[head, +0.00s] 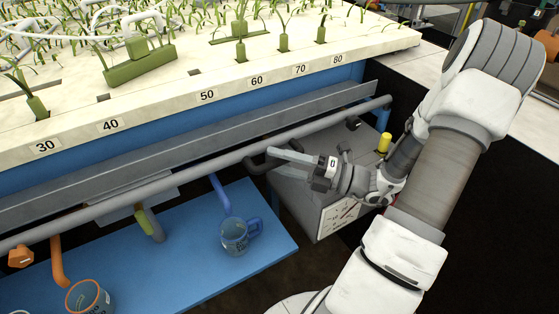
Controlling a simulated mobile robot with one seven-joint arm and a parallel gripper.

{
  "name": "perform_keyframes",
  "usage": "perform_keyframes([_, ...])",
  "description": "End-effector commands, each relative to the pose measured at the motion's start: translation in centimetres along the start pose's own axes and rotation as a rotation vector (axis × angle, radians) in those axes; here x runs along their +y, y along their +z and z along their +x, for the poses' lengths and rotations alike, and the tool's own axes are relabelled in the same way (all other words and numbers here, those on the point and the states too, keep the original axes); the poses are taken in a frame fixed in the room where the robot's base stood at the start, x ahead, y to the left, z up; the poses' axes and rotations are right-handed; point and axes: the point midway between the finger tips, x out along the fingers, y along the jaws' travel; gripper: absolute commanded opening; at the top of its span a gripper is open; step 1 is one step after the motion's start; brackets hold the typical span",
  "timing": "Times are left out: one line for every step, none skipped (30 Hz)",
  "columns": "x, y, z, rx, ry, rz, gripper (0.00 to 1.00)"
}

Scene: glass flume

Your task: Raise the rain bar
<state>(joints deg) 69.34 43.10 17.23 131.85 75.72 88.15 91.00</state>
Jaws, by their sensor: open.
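No part is plainly marked as the rain bar. A long grey pipe (215,160) runs along the front of the bench below a grey rail, and white tubing (145,22) lies over the plants at the top left; I cannot tell if either is it. My gripper (272,161) is open and points left, with its pale fingers apart and nothing seen between them. It is at the pipe's right part, in front of a grey box. A dark bent handle (253,166) shows close to the fingertips; I cannot tell whether they touch it.
The numbered white bench top (180,106) with green plants lies above.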

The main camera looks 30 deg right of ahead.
Motion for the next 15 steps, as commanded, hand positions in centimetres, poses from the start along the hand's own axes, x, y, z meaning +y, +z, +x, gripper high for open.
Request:
perform_keyframes([0.01,0.0,-0.01,0.0,0.0,0.0,0.54])
perform_keyframes([0.01,0.0,-0.02,0.0,0.0,0.0,0.51])
perform_keyframes([0.01,0.0,-0.02,0.0,0.0,0.0,0.43])
perform_keyframes([0.01,0.0,-0.03,0.0,0.0,0.0,0.38])
perform_keyframes([0.01,0.01,-0.03,0.0,0.0,0.0,0.33])
perform_keyframes([0.01,0.01,-0.03,0.0,0.0,0.0,0.25])
perform_keyframes([0.01,0.01,-0.04,0.0,0.0,0.0,0.2])
perform_keyframes([0.01,0.01,-0.04,0.0,0.0,0.0,0.15])
perform_keyframes([0.01,0.01,-0.04,0.0,0.0,0.0,0.07])
perform_keyframes([0.01,0.01,-0.05,0.0,0.0,0.0,0.02])
perform_keyframes([0.01,0.01,-0.05,0.0,0.0,0.0,0.0])
perform_keyframes([0.01,0.01,-0.05,0.0,0.0,0.0,0.0])
perform_keyframes([0.01,0.01,-0.05,0.0,0.0,0.0,0.0])
perform_keyframes([0.0,0.01,-0.05,0.0,0.0,0.0,0.0])
perform_keyframes([0.0,0.01,-0.05,0.0,0.0,0.0,0.0])
